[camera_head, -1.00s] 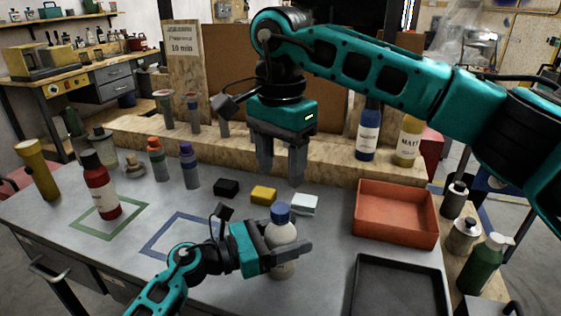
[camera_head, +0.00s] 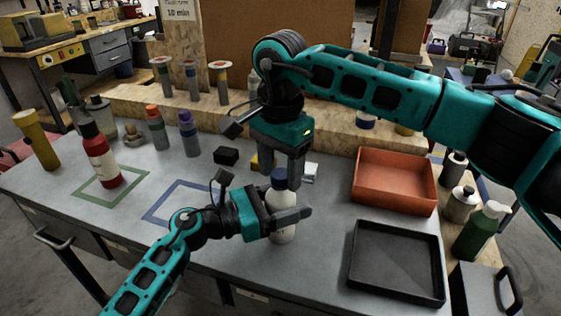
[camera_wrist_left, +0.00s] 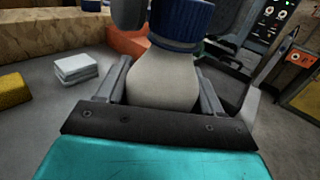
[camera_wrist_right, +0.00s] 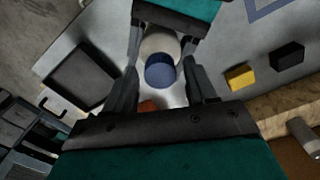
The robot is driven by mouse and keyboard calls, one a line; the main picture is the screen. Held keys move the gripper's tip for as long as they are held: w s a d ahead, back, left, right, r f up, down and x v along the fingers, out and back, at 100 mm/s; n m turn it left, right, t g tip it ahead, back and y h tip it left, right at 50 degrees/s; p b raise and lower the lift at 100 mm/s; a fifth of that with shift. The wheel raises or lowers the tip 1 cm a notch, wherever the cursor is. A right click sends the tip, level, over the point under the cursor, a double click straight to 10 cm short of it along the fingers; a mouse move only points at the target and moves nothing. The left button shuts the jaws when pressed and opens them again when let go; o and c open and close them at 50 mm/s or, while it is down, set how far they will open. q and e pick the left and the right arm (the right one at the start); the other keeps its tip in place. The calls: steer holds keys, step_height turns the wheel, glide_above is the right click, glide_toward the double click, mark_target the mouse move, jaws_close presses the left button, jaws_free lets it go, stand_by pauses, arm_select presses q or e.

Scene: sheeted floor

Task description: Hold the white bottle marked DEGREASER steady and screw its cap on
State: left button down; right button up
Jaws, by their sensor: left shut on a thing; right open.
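The white bottle (camera_head: 283,228) stands upright near the bench's front edge, its blue cap (camera_head: 279,180) at the top; its marking is not readable. My left gripper (camera_head: 288,217) is shut on the bottle's body, also filling the left wrist view (camera_wrist_left: 160,82). My right gripper (camera_head: 281,172) points down, open, just above and behind the cap in the head view. In the right wrist view the cap (camera_wrist_right: 160,73) lies between its spread fingers, apart from both. I cannot tell how far the cap is threaded.
A black block (camera_head: 226,155), a yellow block (camera_head: 255,161) and a white block (camera_head: 311,172) lie behind the bottle. An orange tray (camera_head: 395,205) and a black tray (camera_head: 357,285) are to the right. A red bottle (camera_head: 102,163) stands in a green outline, left.

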jaws_close()
steer(key=m, duration=1.2)
steer(key=shift+m, duration=0.3)
steer(key=m, duration=0.5)
steer(key=shift+o, duration=0.3)
jaws_free()
